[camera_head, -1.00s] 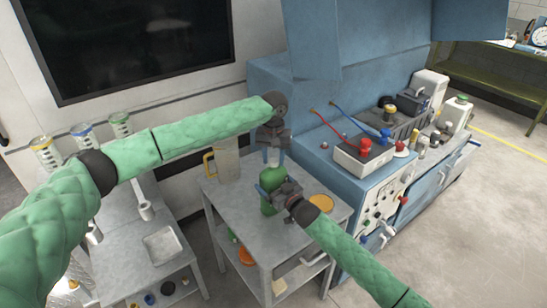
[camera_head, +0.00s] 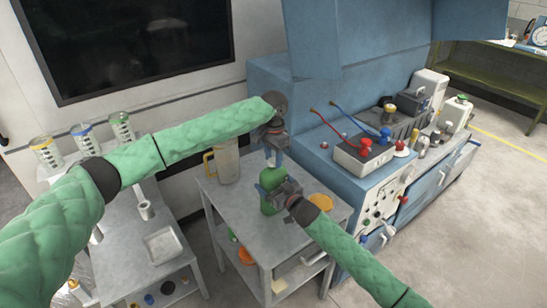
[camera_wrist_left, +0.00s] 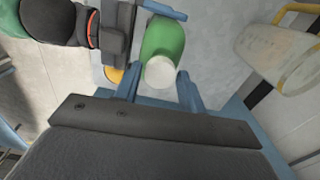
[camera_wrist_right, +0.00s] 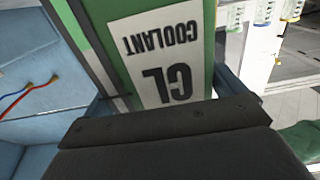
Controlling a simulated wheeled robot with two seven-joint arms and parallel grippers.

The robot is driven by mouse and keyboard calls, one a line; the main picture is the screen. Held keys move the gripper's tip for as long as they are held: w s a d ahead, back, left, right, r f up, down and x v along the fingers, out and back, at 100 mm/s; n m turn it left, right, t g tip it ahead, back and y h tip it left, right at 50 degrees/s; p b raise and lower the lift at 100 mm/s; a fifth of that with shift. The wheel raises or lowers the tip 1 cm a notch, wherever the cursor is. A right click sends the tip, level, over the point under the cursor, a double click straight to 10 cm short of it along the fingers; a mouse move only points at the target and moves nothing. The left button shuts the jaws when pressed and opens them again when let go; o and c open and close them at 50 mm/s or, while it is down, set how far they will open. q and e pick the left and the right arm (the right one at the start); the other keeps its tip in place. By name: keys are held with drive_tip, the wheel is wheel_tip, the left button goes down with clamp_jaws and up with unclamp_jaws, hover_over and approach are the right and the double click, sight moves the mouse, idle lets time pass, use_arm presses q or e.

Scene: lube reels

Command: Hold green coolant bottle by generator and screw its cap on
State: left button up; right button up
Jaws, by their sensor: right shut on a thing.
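The green coolant bottle (camera_head: 268,190) stands upright on the grey metal table (camera_head: 232,204). My right gripper (camera_head: 280,194) is shut on its body from the right. In the right wrist view the bottle's white COOLANT label (camera_wrist_right: 165,55) fills the space between the fingers. My left gripper (camera_head: 273,158) points down just above the bottle. In the left wrist view a round white cap (camera_wrist_left: 160,72) shows at the bottle's top, between the left fingers, which look parted. The seam between cap and neck is hidden.
A clear jug with a yellow handle (camera_head: 226,162) stands behind and left of the bottle. An orange lid-like disc (camera_head: 320,202) lies at the right. The blue generator (camera_head: 345,160) with red and blue cables is beyond. A lower shelf holds several items.

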use_arm(q)
drive_tip(key=o, duration=0.3)
drive_tip(key=shift+r, duration=2.25)
drive_tip(key=shift+c, duration=0.2)
drive_tip(key=shift+r+n, duration=1.75)
drive_tip(key=shift+n, duration=0.25)
drive_tip(key=shift+f, duration=4.05)
